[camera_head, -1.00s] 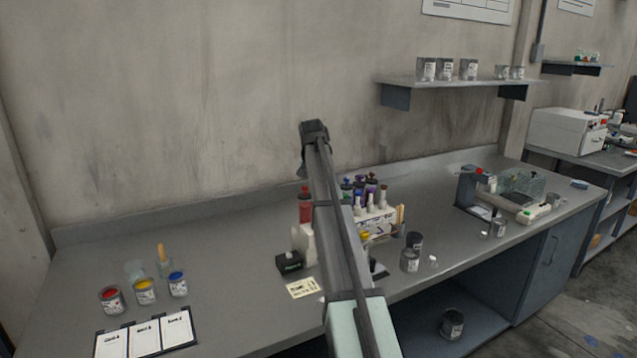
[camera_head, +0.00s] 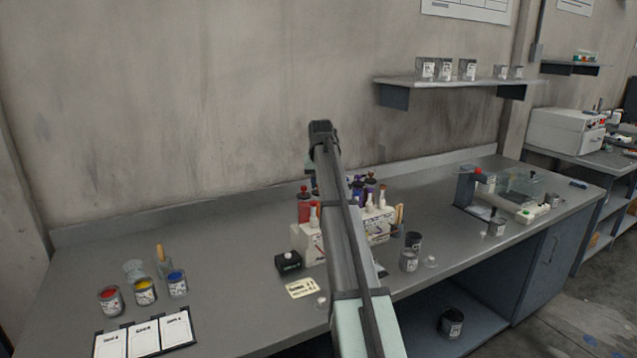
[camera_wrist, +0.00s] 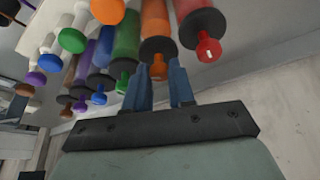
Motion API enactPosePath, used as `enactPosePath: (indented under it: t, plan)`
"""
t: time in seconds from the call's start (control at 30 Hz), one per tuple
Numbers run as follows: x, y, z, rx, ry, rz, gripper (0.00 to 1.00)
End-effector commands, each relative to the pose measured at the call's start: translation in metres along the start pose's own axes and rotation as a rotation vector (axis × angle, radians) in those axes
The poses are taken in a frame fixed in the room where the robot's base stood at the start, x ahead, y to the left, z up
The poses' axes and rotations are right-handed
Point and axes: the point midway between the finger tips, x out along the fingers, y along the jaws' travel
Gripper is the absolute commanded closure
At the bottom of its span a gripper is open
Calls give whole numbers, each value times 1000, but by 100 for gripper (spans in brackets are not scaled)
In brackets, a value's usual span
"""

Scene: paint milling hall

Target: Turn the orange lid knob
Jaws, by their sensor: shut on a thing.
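In the wrist view the orange lid knob (camera_wrist: 158,70) sticks out of the black lid (camera_wrist: 158,48) of an orange bottle (camera_wrist: 155,15). My gripper (camera_wrist: 159,88) has its two blue fingers on either side of the knob, shut on it. A red bottle (camera_wrist: 193,8) with a red knob (camera_wrist: 207,50) is just to the right, and a green bottle (camera_wrist: 126,38) with a green knob (camera_wrist: 122,82) just to the left. In the head view my arm hides the fingers and the orange knob. The red bottle (camera_head: 304,211) shows left of the arm.
Blue and purple bottles stand close by in the row. White dropper bottles (camera_head: 314,217) stand in front. The left rear bench is clear.

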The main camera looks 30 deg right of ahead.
Motion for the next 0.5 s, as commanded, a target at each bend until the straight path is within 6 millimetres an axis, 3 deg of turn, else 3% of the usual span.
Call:
enactPosePath:
  t: [0.13, 0.17, 0.4, 0.5]
  plan:
    - [0, 0, 0, 1, -1, 0, 100]
    - [0, 0, 0, 1, -1, 0, 76]
    - [0, 0, 0, 1, -1, 0, 52]
    - [0, 0, 0, 1, -1, 0, 51]
